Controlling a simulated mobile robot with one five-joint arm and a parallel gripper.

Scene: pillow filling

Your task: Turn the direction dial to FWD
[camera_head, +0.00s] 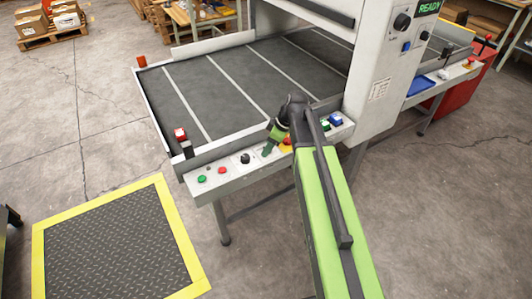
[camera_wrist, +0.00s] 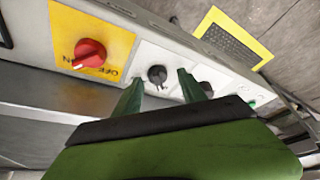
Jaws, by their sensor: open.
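A row of controls runs along the white panel on the near edge of the conveyor. In the wrist view, a black dial (camera_wrist: 157,75) on a white plate shows between the two green fingertips of my gripper (camera_wrist: 157,84). The fingers are open, one to each side of the dial; I cannot tell whether they touch it. A second dark knob (camera_wrist: 205,88) is just right of the right finger. No FWD label is readable on either, so I cannot tell which is the direction dial. In the head view, my gripper (camera_head: 267,152) is over the panel, right of a black knob (camera_head: 245,158).
A red switch (camera_wrist: 88,52) on a yellow ON/OFF plate is left of the fingers in the wrist view. Green (camera_head: 202,179) and red (camera_head: 222,170) buttons are at the panel's left in the head view. A tall machine housing (camera_head: 385,75) stands right of the dark conveyor bed (camera_head: 240,80).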

